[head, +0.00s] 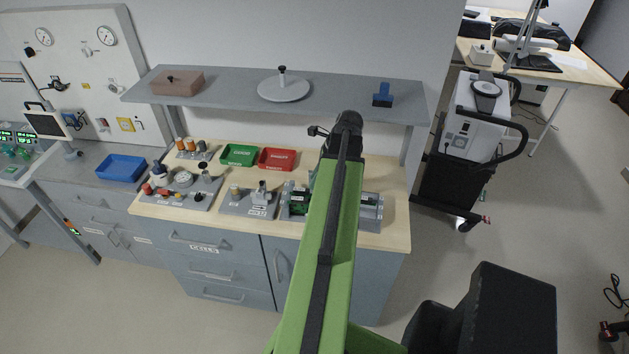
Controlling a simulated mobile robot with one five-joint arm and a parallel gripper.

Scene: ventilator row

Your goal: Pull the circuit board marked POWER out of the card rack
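The card rack (371,212) is a grey frame near the front right of the wooden bench top. My green arm crosses in front of it and hides its middle. Green circuit boards (298,200) show in the rack at the left of the arm. No POWER marking can be read, so I cannot tell which board is POWER. The far end of my arm shows as a black joint above the bench.
Green (239,154) and red (277,159) trays lie behind the rack. A grey fixture (250,203) stands left of it, with a component board (181,190) further left. A shelf (335,100) overhangs the bench's back. A wheeled machine (470,130) stands right.

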